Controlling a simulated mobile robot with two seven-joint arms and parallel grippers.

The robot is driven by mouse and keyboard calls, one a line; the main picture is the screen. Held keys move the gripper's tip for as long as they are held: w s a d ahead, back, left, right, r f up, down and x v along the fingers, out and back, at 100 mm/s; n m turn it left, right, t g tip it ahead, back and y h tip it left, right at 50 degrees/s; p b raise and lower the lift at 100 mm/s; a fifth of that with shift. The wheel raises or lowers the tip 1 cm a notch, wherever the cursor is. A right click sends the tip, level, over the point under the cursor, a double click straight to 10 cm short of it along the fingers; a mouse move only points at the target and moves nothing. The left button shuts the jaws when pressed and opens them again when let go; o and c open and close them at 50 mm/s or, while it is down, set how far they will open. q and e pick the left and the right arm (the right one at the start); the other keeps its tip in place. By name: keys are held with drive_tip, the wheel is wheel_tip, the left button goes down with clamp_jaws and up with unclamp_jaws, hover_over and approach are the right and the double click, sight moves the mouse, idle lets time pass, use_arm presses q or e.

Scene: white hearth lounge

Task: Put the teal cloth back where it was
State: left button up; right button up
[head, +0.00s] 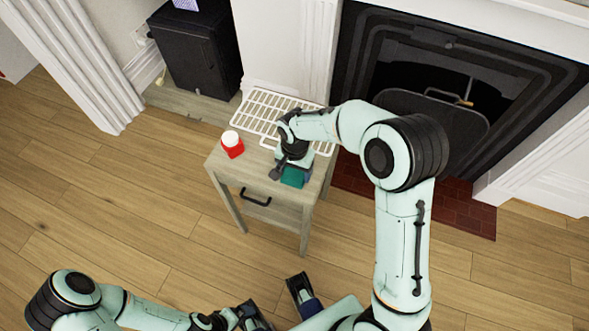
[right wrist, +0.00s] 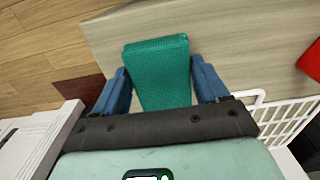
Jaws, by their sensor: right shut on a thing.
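The teal cloth (head: 292,177) is a small folded block at the front right of a small wooden side table (head: 228,167). My right gripper (head: 290,165) reaches down over the table and is shut on the cloth. In the right wrist view the cloth (right wrist: 158,72) lies between the two blue fingers of the right gripper (right wrist: 160,85), over the pale tabletop (right wrist: 225,40). I cannot tell whether it touches the tabletop. My left arm comes in at the bottom left; its gripper is partly cut off at the bottom edge, and its opening is unclear.
A red jar with a white lid (head: 232,144) stands on the table, left of the cloth. A white wire rack (head: 265,110) is at the table's back edge. A black cabinet (head: 195,55) and the fireplace (head: 440,75) stand behind. Wooden floor is clear at left.

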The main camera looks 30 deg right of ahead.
sight(295, 173)
drive_tip(key=shift+f, duration=0.15)
drive_tip(key=o, duration=1)
drive_tip(key=shift+r, duration=0.55)
wheel_tip(295, 173, up, 11)
drive_tip(key=shift+r+p, duration=0.2)
drive_tip(key=shift+p, duration=0.6)
